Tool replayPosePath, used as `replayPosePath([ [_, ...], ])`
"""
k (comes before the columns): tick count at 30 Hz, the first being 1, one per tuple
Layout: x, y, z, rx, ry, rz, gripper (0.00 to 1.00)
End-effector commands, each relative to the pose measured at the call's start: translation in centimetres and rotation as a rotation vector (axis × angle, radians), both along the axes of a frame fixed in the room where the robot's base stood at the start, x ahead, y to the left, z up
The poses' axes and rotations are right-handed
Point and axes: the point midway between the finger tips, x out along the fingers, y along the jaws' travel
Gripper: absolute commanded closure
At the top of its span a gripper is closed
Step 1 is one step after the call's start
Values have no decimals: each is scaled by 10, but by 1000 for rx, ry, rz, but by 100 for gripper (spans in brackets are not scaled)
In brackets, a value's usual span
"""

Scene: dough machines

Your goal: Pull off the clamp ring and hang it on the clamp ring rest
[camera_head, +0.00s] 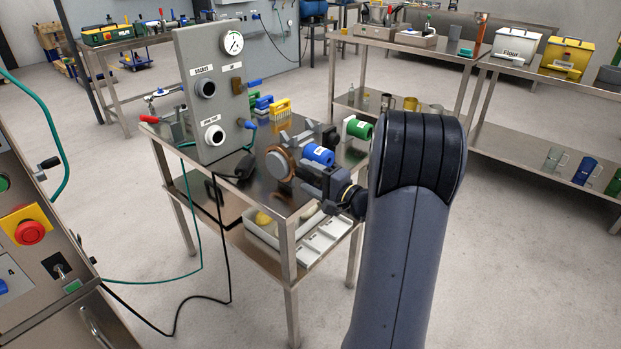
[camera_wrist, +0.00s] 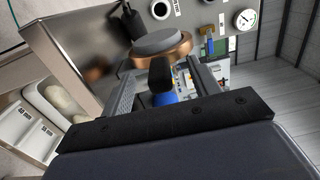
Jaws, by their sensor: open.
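A copper-coloured ring (camera_head: 277,162), which looks like the clamp ring, surrounds a grey round face on the metal table. It also shows in the wrist view (camera_wrist: 177,55), around a grey disc just ahead of my gripper. My gripper (camera_head: 301,165) is open near the ring, beside a blue labelled cylinder (camera_head: 319,155). In the wrist view, a black knob (camera_wrist: 160,77) with blue behind it lies between the open fingers. Contact cannot be told. My gripper and arm partly hide the ring's mount. I cannot make out which part is the clamp ring rest.
An upright grey panel (camera_head: 205,110) with a gauge and sockets stands on the table (camera_head: 245,187), left of the ring. A green cylinder (camera_head: 358,128) stands to the right. White trays (camera_head: 325,235) lie on the lower shelf. Cables hang at left.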

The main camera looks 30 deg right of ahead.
Motion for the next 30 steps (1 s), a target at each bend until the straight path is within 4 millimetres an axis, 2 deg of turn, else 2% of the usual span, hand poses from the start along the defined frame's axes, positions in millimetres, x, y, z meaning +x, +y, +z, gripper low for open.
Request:
replayPosePath([
  [8, -1, -1, 0, -1, -1, 0, 42],
  [30, -22, -8, 0, 0, -1, -1, 42],
])
